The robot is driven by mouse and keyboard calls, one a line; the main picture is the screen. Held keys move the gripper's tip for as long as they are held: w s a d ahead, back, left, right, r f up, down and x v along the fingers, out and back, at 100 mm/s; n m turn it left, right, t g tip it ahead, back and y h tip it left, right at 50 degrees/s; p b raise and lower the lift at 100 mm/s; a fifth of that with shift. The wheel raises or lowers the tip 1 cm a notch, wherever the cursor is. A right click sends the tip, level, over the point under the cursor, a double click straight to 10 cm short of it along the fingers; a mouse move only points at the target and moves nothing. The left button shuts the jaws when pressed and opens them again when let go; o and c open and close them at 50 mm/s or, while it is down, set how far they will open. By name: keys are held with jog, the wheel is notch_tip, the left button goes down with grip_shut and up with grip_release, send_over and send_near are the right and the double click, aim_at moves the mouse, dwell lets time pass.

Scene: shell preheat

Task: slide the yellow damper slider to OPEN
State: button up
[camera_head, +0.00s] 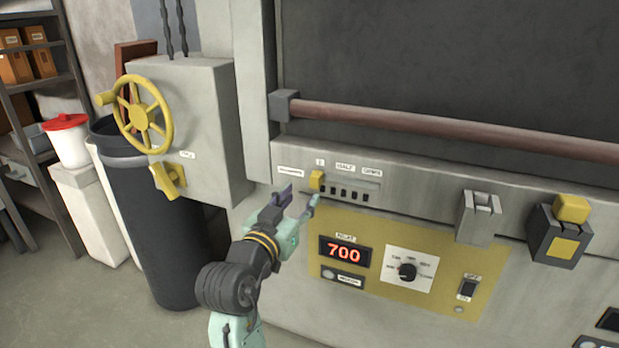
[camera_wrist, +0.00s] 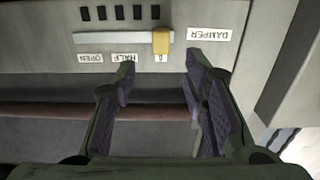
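The yellow damper slider (camera_head: 317,180) sits at the left end of its slot on the furnace front, at the zero mark. It also shows in the wrist view (camera_wrist: 161,40), where the picture is upside down. The OPEN label (camera_head: 372,172) is at the other end of the slot, with the HALF label (camera_head: 345,168) between. My gripper (camera_head: 299,199) is open and empty, just in front of and below the slider in the head view. In the wrist view its fingers (camera_wrist: 160,72) are spread, with the slider beyond the tips and roughly between their lines, apart from them.
A reddish bar (camera_head: 430,122) runs across the furnace above the slot. The yellow control panel (camera_head: 380,240) with a red 700 display is below. A yellow handwheel (camera_head: 143,114) on a grey box and a dark bin (camera_head: 160,240) stand to the left.

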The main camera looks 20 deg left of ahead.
aim_at(314, 180)
jog(key=w+p, duration=0.2)
jog(key=w, duration=0.6)
jog(key=shift+w+d, duration=0.15)
jog(key=shift+w, duration=0.1)
jog(key=shift+c, duration=0.5)
grip_shut()
